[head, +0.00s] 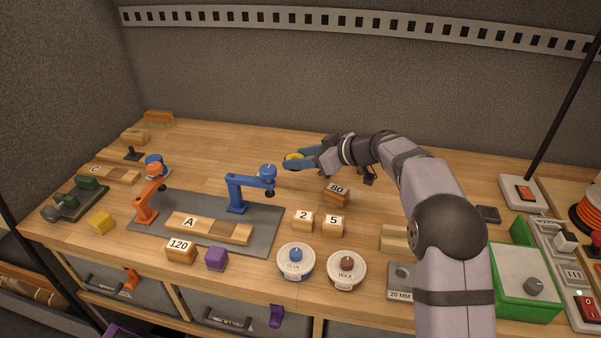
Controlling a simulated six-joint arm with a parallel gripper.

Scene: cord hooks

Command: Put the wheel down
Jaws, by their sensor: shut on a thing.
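My gripper (291,161) is at the middle of the bench, with its blue fingers pointing left. It is shut on a small yellow round thing, which I take to be the wheel (294,156). The fingers hide part of the wheel. It looks held above the wooden bench top (225,142), just right of the blue clamp-like stand's top; the exact height cannot be told.
The blue stand (238,192) and an orange stand (147,203) rise from a grey mat (265,222). Block 80 (337,192), block 2 (302,221) and block 5 (333,225) lie nearer. Glue (295,263) and wax (346,270) tubs stand in front. The back middle is clear.

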